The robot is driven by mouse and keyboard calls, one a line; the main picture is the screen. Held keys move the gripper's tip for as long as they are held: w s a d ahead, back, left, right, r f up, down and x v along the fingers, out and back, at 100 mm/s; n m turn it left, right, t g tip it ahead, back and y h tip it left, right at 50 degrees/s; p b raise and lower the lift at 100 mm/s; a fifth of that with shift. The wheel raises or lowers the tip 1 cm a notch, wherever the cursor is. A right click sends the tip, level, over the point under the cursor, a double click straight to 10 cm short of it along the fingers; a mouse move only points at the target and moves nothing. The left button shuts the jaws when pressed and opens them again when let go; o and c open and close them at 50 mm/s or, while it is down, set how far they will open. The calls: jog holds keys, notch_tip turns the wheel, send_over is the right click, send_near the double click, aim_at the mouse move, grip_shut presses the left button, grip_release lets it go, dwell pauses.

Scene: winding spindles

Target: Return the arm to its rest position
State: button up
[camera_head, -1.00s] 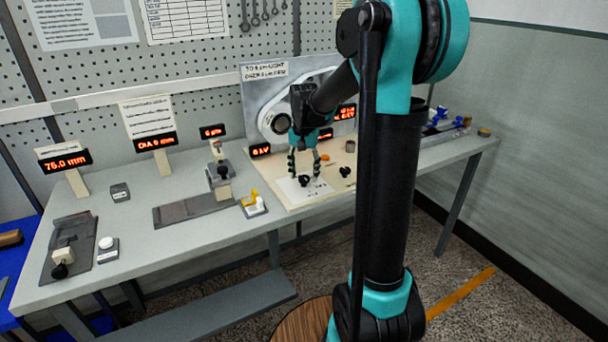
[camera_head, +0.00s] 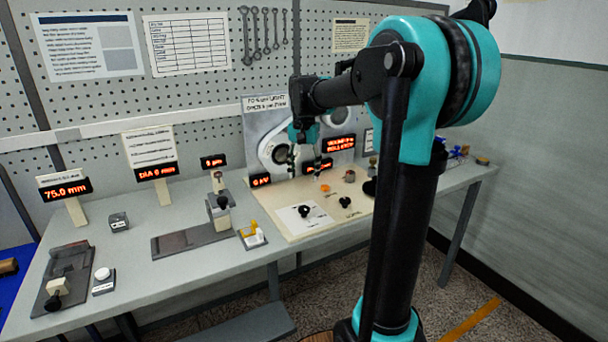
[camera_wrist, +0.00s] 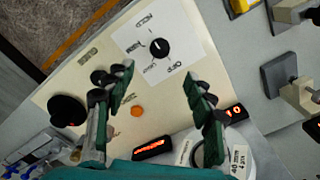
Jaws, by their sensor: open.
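My gripper (camera_head: 304,158) hangs in front of the grey upright panel (camera_head: 255,125) at the back of the bench. In the wrist view my gripper (camera_wrist: 155,105) has its two fingers spread wide with nothing between them. Below and between the fingers lies a cream control board (camera_head: 285,222) with black knobs and an orange button (camera_head: 325,188). The button also shows in the wrist view (camera_wrist: 137,111). The fingers appear clear of the board. My arm hides part of the bench's right side.
Several red-lit displays stand along the back. A pegboard wall (camera_head: 205,60) rises behind.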

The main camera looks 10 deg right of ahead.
jog(key=shift+s+f, duration=0.1)
jog(key=s+d+f+n+t, duration=0.2)
jog(key=s+f, duration=0.8)
jog(key=s, duration=0.1)
jog(key=s+d+f+n+t, duration=0.2)
jog(key=s+f+n, duration=0.1)
jog(key=s+f, duration=0.7)
jog(key=shift+s+f+n, duration=0.3)
jog(key=shift+s+f, duration=0.1)
jog(key=shift+s, duration=0.25)
